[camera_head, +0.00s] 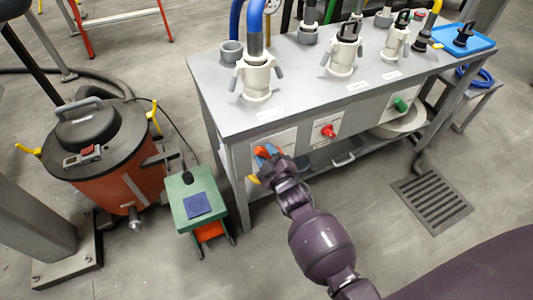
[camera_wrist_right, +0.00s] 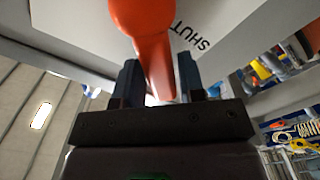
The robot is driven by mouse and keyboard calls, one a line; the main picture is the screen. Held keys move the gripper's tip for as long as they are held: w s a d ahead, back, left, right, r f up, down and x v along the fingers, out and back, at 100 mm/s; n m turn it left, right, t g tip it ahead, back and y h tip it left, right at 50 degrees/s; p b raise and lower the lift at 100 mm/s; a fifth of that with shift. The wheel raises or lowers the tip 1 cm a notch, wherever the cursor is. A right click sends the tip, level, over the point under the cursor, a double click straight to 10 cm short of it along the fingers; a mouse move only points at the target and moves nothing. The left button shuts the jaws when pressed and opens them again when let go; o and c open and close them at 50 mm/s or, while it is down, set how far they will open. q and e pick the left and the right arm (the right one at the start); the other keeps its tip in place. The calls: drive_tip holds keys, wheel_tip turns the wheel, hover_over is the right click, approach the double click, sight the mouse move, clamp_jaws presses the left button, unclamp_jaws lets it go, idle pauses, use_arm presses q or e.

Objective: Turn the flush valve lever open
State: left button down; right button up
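An orange lever (camera_wrist_right: 152,45) hangs between the two fingers of my right gripper (camera_wrist_right: 160,85) in the right wrist view. The fingers stand on both sides of it with narrow gaps, and I see no clear grip. The word SHUT is printed on the pale panel (camera_wrist_right: 225,22) beside it. In the head view my right gripper (camera_head: 267,156) is at the leftmost front panel of the grey bench (camera_head: 222,120) and hides most of the lever there. My left gripper is not in view.
A red knob (camera_head: 327,131) and a green knob (camera_head: 400,104) sit on panels to the right. White valve fittings (camera_head: 257,77) stand on the bench. A green stool (camera_head: 186,187) and an orange vacuum (camera_head: 112,185) stand at left. A floor drain (camera_head: 433,200) lies at right.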

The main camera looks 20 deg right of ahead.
clamp_jaws()
